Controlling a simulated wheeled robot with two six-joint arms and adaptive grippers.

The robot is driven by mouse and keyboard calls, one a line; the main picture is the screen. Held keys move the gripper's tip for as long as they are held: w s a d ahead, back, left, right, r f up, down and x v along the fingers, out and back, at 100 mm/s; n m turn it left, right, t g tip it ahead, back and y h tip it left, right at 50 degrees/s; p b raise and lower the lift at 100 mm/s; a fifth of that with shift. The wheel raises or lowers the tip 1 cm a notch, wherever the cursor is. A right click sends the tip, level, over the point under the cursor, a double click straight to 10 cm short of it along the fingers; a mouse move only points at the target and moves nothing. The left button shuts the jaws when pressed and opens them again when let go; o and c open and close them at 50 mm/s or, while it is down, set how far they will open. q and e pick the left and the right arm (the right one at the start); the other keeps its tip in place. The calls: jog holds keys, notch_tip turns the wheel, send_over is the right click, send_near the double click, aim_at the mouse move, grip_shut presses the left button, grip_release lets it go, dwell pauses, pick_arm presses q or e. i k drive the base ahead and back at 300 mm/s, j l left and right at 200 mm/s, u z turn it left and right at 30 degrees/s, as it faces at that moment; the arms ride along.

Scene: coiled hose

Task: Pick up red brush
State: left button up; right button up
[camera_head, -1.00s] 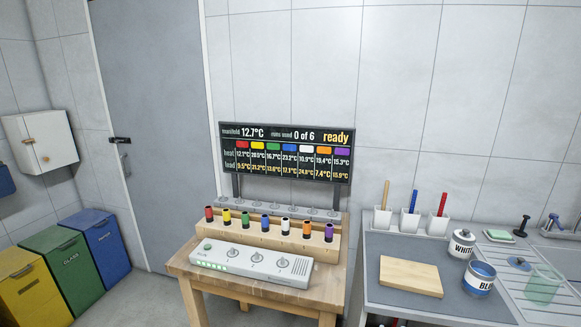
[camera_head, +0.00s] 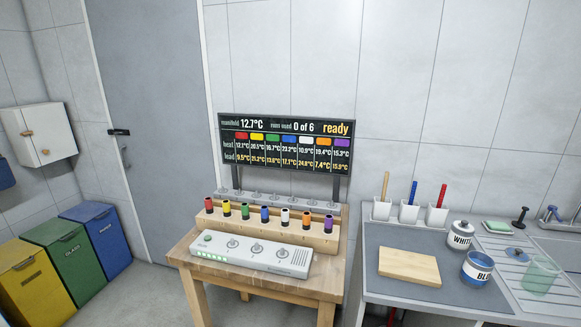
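The red brush (camera_head: 442,196) stands upright in a white holder (camera_head: 436,217) at the back of the grey counter on the right. Only its red handle shows; its lower end is hidden in the holder. A blue-handled brush (camera_head: 413,193) and a wooden-handled brush (camera_head: 385,187) stand in two similar holders to its left. Neither of my grippers is in view.
Bins (camera_head: 35,280) stand far left.

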aim_at(438, 205)
jog(key=l+z, duration=0.1)
jog(key=l, duration=0.4)
jog(key=i+l+z, duration=0.15)
jog(key=l, duration=0.3)
jog(key=l+z, duration=0.1)
jog(key=l, duration=0.4)
jog(key=i+l+z, duration=0.15)
jog(key=l, duration=0.35)
